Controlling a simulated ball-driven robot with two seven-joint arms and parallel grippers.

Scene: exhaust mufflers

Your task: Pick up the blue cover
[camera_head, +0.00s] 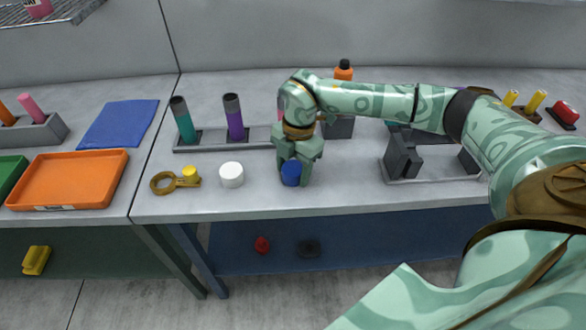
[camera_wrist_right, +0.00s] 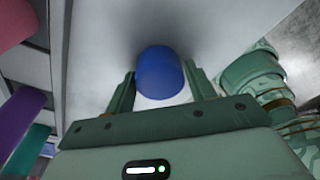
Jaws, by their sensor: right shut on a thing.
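The blue cover (camera_head: 290,173) is a small blue cylinder at the front middle of the grey table. My right gripper (camera_head: 294,180) reaches down over it from above and is shut on it, one finger on each side. In the right wrist view the blue cover (camera_wrist_right: 160,72) sits between the two fingers (camera_wrist_right: 159,84). I cannot tell whether the cover touches the tabletop. My left gripper is not in view.
A white cap (camera_head: 231,175) and a gold ring-shaped part with a yellow knob (camera_head: 162,183) lie left of the cover. A rack with teal and purple tubes (camera_head: 234,117) stands behind them. A grey fixture (camera_head: 402,155) stands to the right. An orange tray (camera_head: 68,180) lies far left.

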